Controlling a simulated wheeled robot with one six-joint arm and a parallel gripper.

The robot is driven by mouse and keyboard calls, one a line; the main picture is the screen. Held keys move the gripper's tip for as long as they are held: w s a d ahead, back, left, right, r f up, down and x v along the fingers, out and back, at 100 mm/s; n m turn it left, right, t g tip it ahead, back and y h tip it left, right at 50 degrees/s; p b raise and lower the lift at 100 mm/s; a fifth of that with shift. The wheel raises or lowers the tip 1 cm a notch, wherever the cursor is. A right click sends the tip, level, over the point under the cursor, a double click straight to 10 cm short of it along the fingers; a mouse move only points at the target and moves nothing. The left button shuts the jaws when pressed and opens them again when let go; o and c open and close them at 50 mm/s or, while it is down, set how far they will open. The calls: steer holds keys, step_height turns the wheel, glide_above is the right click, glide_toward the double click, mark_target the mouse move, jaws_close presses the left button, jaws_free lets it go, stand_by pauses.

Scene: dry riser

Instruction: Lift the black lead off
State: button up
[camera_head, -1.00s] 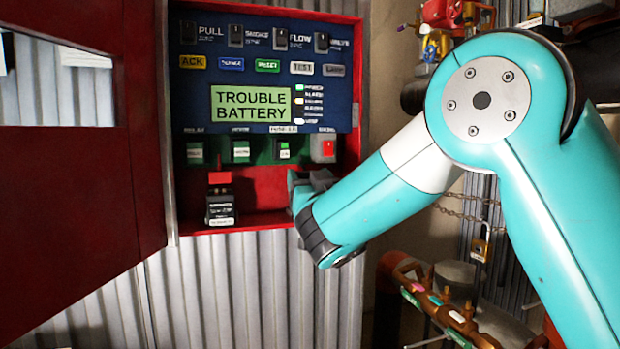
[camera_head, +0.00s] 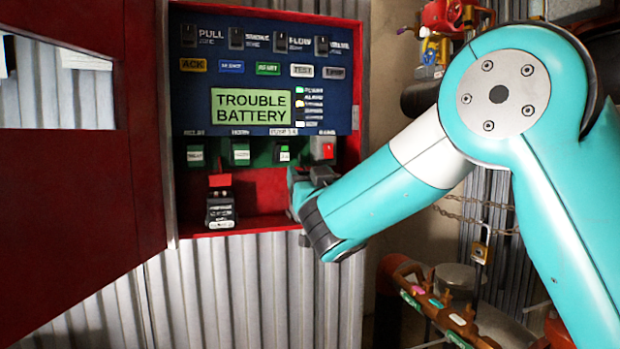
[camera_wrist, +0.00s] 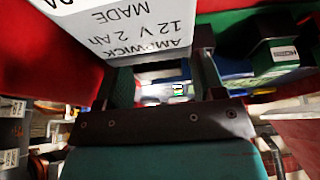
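My gripper (camera_head: 314,180) is at the lower right of the open red cabinet, below the red switch. In the wrist view its two dark fingers (camera_wrist: 160,78) stand apart with a gap between them, and I see nothing held. A pale grey battery block (camera_wrist: 125,25) lettered "AMPWICK 12 V 2 Ah" is close beside the fingers at the upper left of that view. I cannot make out the black lead in either view; my gripper and arm hide part of the cabinet's lower right.
The cabinet's blue panel (camera_head: 205,105) reads "TROUBLE BATTERY" on its display (camera_head: 250,106). A small black block (camera_head: 220,212) with a red top stands at the cabinet's lower left. The red door (camera_head: 70,200) hangs open at left. Pipes and a chain (camera_head: 480,212) are at right.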

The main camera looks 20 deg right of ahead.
steer(key=shift+s+f, duration=0.2)
steer(key=b+v, duration=1.1)
steer(key=v, duration=0.6)
steer(key=shift+r, duration=0.15)
